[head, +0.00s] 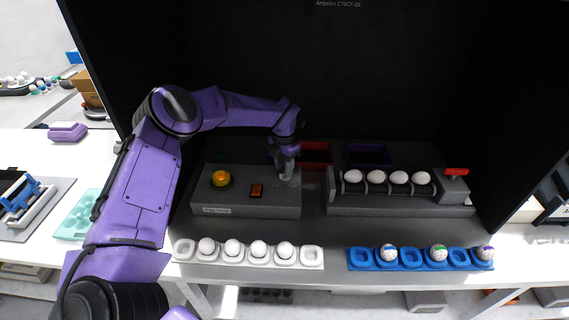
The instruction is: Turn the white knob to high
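A grey control box (232,205) stands at the left of the black enclosure. It carries an orange-yellow round button (221,178) and a small red-orange switch (256,191). My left gripper (286,174) points down over the right end of this box, with its fingers at or just above the top. The white knob cannot be made out; the gripper covers that end of the box. The fingers are too small and dark to tell whether they are open or shut, or touching anything. My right gripper is not in view.
A grey roller unit (400,208) with several white eggs and a red handle (456,171) stands at right. A white egg tray (312,257) and a blue egg tray (361,259) lie in front. A red bin (316,154) and a purple bin (368,157) stand behind.

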